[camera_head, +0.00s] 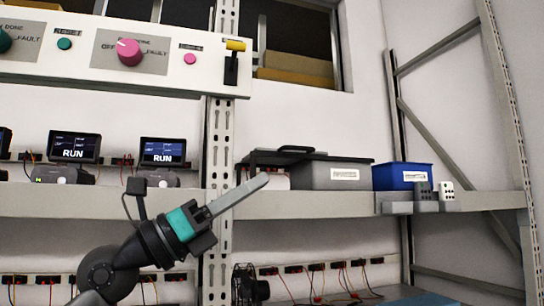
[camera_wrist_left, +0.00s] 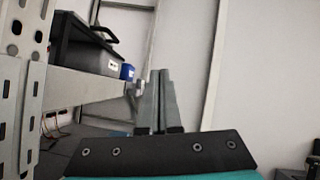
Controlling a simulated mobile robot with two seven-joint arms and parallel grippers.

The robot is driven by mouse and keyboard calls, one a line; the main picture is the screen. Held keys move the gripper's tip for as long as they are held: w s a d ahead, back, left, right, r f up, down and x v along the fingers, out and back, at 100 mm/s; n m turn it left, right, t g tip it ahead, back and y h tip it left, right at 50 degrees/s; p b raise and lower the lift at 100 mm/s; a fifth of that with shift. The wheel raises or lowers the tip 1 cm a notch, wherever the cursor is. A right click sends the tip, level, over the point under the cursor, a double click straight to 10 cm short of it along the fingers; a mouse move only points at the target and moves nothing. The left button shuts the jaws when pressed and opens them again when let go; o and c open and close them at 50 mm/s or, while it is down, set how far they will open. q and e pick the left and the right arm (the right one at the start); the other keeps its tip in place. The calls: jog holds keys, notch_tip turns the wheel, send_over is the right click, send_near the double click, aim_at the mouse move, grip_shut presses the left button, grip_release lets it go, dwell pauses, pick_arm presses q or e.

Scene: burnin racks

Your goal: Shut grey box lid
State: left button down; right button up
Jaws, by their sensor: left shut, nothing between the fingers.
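The grey box (camera_head: 345,178) with a white label stands on the rack shelf, right of the upright post. Its dark lid (camera_head: 310,157), with a raised handle, lies at the box's top and reaches out past the box's left side. I cannot tell how far the box's mouth is uncovered. Box (camera_wrist_left: 95,57) and lid (camera_wrist_left: 80,30) also show at upper left in the left wrist view. My left gripper (camera_head: 266,177) is shut and empty, its fingers pointing up and right, in front of the shelf and apart from the lid. My right gripper is not in view.
A blue box (camera_head: 402,176) stands right of the grey box, with small grey blocks (camera_head: 424,193) near the shelf edge (camera_head: 300,205). A perforated post (camera_head: 218,150) rises behind my left gripper. A control panel (camera_head: 110,50) hangs above; RUN displays (camera_head: 162,151) stand at left.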

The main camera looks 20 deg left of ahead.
pick_arm(q)
jog(key=w+a+r+t+y, duration=0.1)
jog(key=a+r+t+y, duration=0.2)
jog(key=a+r+y, duration=0.35)
jog(key=y+p, duration=0.1)
jog(key=p, duration=0.3)
send_near(283, 148)
jog(key=shift+n, duration=0.3)
jog(key=x, duration=0.7)
jog(key=shift+s, duration=0.1)
